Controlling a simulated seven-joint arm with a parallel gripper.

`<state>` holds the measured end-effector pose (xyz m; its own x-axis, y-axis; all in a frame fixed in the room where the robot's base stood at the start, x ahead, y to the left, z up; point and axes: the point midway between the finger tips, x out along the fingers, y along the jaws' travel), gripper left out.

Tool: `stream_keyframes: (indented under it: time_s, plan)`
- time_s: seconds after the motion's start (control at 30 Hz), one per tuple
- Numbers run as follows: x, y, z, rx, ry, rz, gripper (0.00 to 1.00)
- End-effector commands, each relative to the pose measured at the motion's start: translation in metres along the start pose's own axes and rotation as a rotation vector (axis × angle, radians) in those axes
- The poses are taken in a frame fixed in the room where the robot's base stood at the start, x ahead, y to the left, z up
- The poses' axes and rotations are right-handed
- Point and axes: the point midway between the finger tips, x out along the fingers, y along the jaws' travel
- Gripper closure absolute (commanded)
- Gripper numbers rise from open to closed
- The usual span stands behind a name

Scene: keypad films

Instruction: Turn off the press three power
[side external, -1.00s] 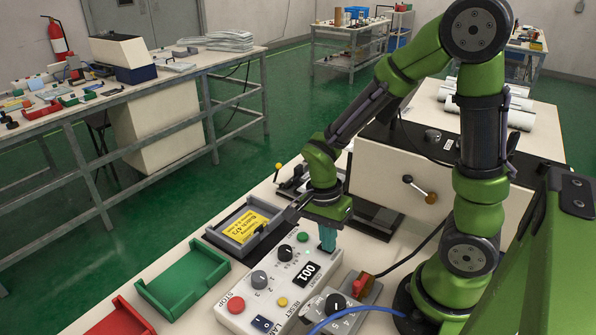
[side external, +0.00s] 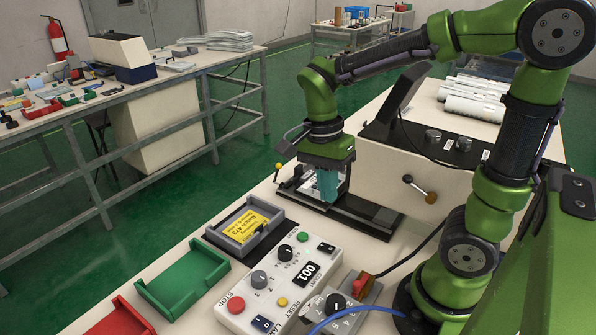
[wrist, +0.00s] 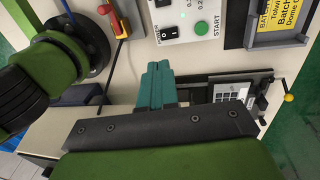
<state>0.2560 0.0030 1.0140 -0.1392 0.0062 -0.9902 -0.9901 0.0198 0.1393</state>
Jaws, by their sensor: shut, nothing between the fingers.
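The grey-white control box (side external: 285,283) stands on the bench. It carries a black power rocker switch (side external: 326,247) at its far right corner, next to a green start button (side external: 302,237). Which way the rocker is tipped is too small to tell. My gripper (side external: 328,198) has teal fingers that are shut and empty. It hangs above the dark fixture beyond the box, clear of the switch. The wrist view also shows its fingers (wrist: 158,68) pointing toward the box.
A dark fixture (side external: 365,219) with a keypad panel (wrist: 228,92) lies under and behind my gripper. A grey tray with a yellow card (side external: 244,227), a green tray (side external: 183,280) and a red tray (side external: 120,318) line the left edge.

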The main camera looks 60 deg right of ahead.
Motion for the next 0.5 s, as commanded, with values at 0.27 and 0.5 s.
stream_keyframes:
  time_s: [0.27,0.5]
  plan:
    - [-0.0104,0.0011,-0.0002,0.001,0.0,0.0,1.0]
    - [-0.0118,-0.0026,0.0002,-0.012,0.004,-0.012,1.0]
